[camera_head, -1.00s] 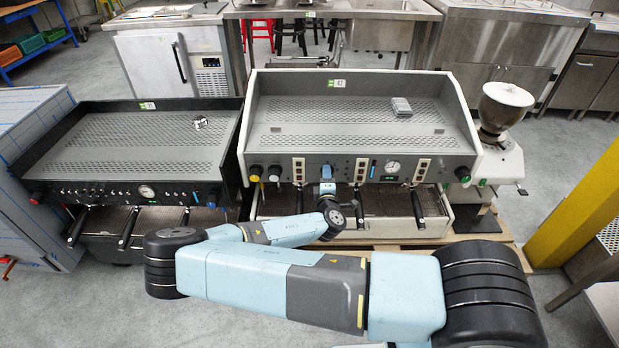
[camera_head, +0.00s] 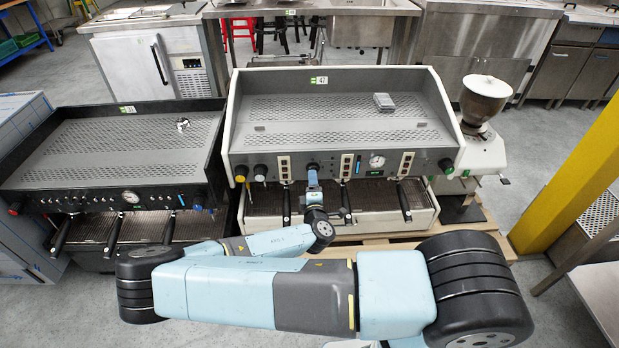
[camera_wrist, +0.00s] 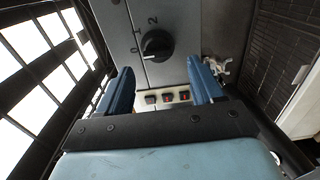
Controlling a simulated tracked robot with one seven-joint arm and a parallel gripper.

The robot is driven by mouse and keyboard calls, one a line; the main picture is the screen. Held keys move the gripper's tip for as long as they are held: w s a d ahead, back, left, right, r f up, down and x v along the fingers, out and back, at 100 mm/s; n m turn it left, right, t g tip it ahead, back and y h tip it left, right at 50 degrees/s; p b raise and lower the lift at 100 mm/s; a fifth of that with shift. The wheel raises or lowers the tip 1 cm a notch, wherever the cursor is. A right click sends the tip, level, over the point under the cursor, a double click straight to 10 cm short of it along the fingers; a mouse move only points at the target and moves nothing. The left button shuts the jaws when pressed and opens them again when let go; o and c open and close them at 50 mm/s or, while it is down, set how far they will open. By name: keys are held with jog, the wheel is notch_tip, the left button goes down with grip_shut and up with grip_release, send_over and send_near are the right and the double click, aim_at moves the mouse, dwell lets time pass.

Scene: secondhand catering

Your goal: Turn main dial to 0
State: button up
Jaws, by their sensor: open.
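The main dial (camera_head: 312,167) is a round black knob on the front panel of the light-framed espresso machine (camera_head: 340,110). In the wrist view the dial (camera_wrist: 157,45) shows in full, with the marks 0, 1 and 2 on the grey panel around its left and upper sides. A pale pointer line on the knob faces left and slightly down, near the 0; its exact alignment is hard to tell. My gripper (camera_wrist: 161,68) is open and empty, its two blue fingers apart and short of the dial. In the head view my gripper (camera_head: 313,184) is just below the dial.
Three small rocker switches (camera_wrist: 168,98) sit below the dial in the wrist view. Portafilter handles (camera_head: 346,203) hang below the panel. A black-framed espresso machine (camera_head: 120,150) stands left, a grinder (camera_head: 482,130) right, and a yellow post (camera_head: 570,180) farther right.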

jog(key=s, duration=0.8)
jog(key=shift+s+a, duration=0.2)
jog(key=shift+s, duration=0.2)
notch_tip(320, 180, up, 29)
jog(key=s+d+m+g+y, duration=0.2)
jog(key=m+g+y, duration=0.1)
jog(key=m+g, duration=1.2)
jog(key=s+d+r+m+t+h, duration=0.1)
jog(key=s+d+r, duration=0.6)
jog(key=s+r, duration=0.2)
jog(key=s+d+r+m+t+h, duration=0.1)
jog(key=s+d+r, duration=0.6)
jog(key=s+r, duration=0.2)
jog(key=shift+s+r+m+t, duration=0.3)
jog(key=shift+s+r+m, duration=0.1)
jog(key=shift+r, duration=0.2)
